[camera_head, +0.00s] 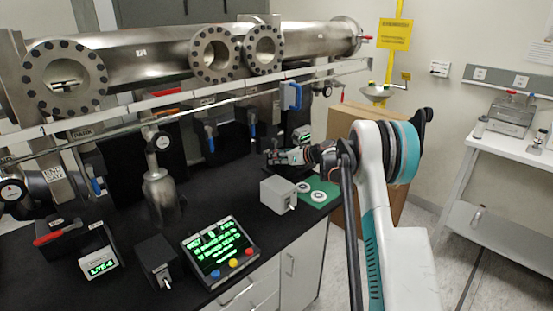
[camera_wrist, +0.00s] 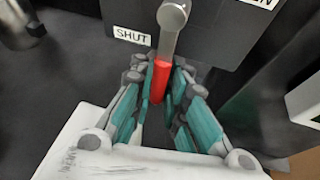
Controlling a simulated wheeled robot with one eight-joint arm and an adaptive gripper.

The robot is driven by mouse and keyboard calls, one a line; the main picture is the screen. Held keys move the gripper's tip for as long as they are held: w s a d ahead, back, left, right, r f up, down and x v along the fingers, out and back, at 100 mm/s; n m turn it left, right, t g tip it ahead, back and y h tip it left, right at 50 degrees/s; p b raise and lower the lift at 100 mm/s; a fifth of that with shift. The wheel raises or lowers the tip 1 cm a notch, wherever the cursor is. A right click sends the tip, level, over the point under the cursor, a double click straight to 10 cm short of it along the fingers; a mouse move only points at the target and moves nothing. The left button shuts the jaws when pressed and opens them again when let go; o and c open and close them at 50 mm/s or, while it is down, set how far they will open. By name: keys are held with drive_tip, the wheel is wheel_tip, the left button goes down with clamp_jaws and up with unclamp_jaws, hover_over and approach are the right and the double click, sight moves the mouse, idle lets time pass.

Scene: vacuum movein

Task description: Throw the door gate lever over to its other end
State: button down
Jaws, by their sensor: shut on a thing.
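The lever has a grey shank (camera_wrist: 171,40) and a red grip (camera_wrist: 162,80) in the wrist view. It is mounted on a dark housing (camera_wrist: 215,38). A SHUT label (camera_wrist: 131,34) is left of the shank, and a partly cut-off label ending in N (camera_wrist: 262,3) is at the upper right. The red grip points down toward my gripper (camera_wrist: 162,98), whose teal fingers are closed on it from both sides. In the head view my gripper (camera_head: 278,158) is at the back of the black bench, and the lever is too small and covered to make out.
A grey box (camera_head: 277,196) and a green mat (camera_head: 322,186) with white rings are close in front of my gripper. Steel beam pipes (camera_head: 150,62) and a rail run above the bench. A button console (camera_head: 220,250) and another red lever (camera_head: 52,237) are farther left. A cardboard box (camera_head: 345,119) stands behind my arm.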

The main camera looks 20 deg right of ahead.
drive_tip(key=shift+s+a+f, duration=0.15)
drive_tip(key=shift+a, duration=0.25)
drive_tip(key=c, duration=1.9)
unclamp_jaws()
drive_tip(key=shift+o, duration=1.3)
drive_tip(key=shift+a, duration=0.25)
drive_tip(key=shift+d+r, duration=0.2)
drive_tip(key=v, duration=1.2)
